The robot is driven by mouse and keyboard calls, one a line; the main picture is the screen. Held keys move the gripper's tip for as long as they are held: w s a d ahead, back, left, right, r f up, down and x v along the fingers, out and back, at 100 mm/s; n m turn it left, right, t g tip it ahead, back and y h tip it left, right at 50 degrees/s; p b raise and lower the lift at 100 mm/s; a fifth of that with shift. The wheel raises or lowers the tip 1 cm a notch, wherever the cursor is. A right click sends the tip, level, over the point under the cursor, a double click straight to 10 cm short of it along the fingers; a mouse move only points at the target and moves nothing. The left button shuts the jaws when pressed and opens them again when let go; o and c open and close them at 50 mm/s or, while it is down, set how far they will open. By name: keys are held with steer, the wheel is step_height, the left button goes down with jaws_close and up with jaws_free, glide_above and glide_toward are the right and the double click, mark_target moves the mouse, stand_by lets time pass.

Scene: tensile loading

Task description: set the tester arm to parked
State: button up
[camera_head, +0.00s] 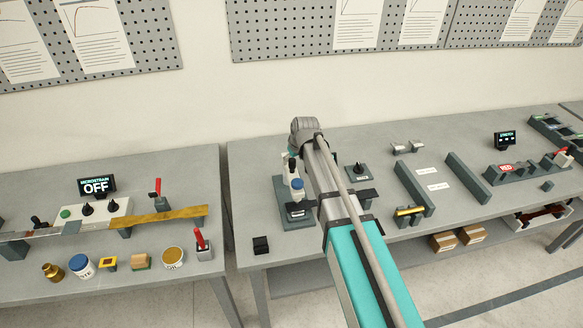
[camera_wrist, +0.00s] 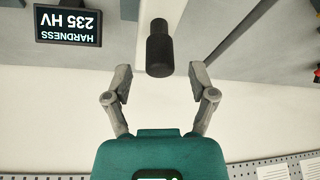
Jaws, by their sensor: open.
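In the wrist view my gripper (camera_wrist: 160,72) is open, its two grey fingers spread wide. A black cylindrical grip (camera_wrist: 159,50) on a grey bar (camera_wrist: 161,10) shows between the fingertips, with a gap on both sides. I take it for the handle of the tester arm; how deep it lies between the fingers is hard to tell. A black display (camera_wrist: 69,26) beside it reads HARDNESS 235 HV, upside down. In the head view my arm covers part of the right bench, and the gripper is hidden. The hardness display does not show there.
A microscope-like instrument (camera_head: 296,193) stands left of my arm on the right bench (camera_head: 245,215). A knob box (camera_head: 360,173) and dark rails (camera_head: 415,188) stand right of it. The left bench (camera_head: 120,170) carries an OFF display (camera_head: 96,186) and small jars. Pegboards (camera_head: 290,30) hang behind.

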mark_target(292, 171)
steer(key=shift+b+x, duration=1)
steer(key=shift+x, duration=0.35)
steer(key=shift+a, duration=0.1)
jaws_close()
